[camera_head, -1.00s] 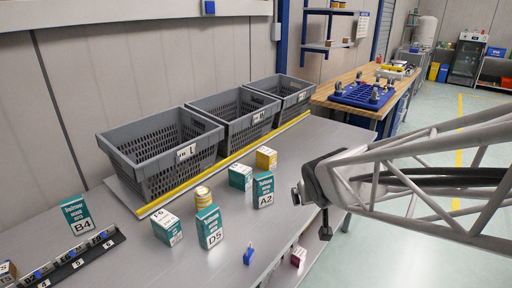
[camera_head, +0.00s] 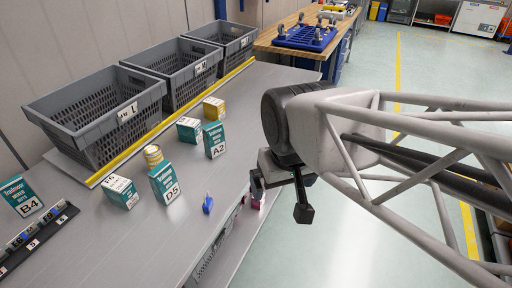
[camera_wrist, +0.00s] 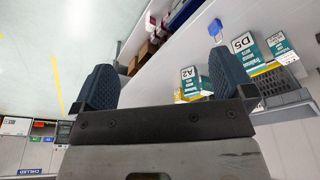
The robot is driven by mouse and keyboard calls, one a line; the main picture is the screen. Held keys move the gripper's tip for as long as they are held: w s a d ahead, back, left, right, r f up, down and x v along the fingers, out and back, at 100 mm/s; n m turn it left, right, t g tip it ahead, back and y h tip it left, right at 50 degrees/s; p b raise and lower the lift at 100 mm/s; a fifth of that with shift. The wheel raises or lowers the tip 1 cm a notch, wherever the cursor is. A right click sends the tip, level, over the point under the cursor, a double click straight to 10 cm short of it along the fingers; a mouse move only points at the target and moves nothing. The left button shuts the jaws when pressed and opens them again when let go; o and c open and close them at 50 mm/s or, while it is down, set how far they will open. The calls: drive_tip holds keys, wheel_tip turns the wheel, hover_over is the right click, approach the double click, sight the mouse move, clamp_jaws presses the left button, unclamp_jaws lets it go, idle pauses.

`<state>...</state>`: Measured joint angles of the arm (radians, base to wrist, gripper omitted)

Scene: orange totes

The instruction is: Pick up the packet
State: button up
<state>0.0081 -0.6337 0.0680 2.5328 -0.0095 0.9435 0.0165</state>
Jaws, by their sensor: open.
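Several teal and white packets stand on the grey table: D5 (camera_head: 164,184), A2 (camera_head: 214,139), one at the left (camera_head: 120,191), one at the back (camera_head: 188,130) and B4 (camera_head: 21,197). Which one the task means, I cannot tell. My gripper (camera_head: 281,194) hangs beyond the table's right edge, over the floor side, apart from the packets. In the wrist view its two dark fingers (camera_wrist: 161,64) are spread with nothing between them.
Three grey crates (camera_head: 103,143) line the back behind a yellow strip (camera_head: 170,121). Yellow items (camera_head: 152,155) and a small blue object (camera_head: 207,204) are on the table (camera_head: 158,245). A dark red box (camera_head: 257,199) sits below the table edge. A dark rack (camera_head: 36,234) is front left.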

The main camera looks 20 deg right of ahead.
drive_tip(key=shift+w, duration=0.1)
drive_tip(key=w+a+f+n+t, duration=0.1)
drive_tip(key=w+f+t, duration=0.3)
drive_tip(key=w, duration=0.7)
drive_tip(key=n+t+y, duration=0.4)
drive_tip(key=n+y, duration=0.3)
drive_tip(key=y, duration=0.2)
approach(166, 176)
drive_tip(key=x, duration=0.4)
drive_tip(key=shift+w+a+r, duration=0.15)
drive_tip(key=shift+w+a, duration=0.05)
drive_tip(key=shift+w, duration=0.05)
drive_tip(key=shift+x, duration=1.25)
drive_tip(key=shift+f+x, duration=0.1)
drive_tip(key=shift+x, duration=1.2)
drive_tip(key=shift+f+x, duration=0.15)
drive_tip(key=shift+x, duration=1.15)
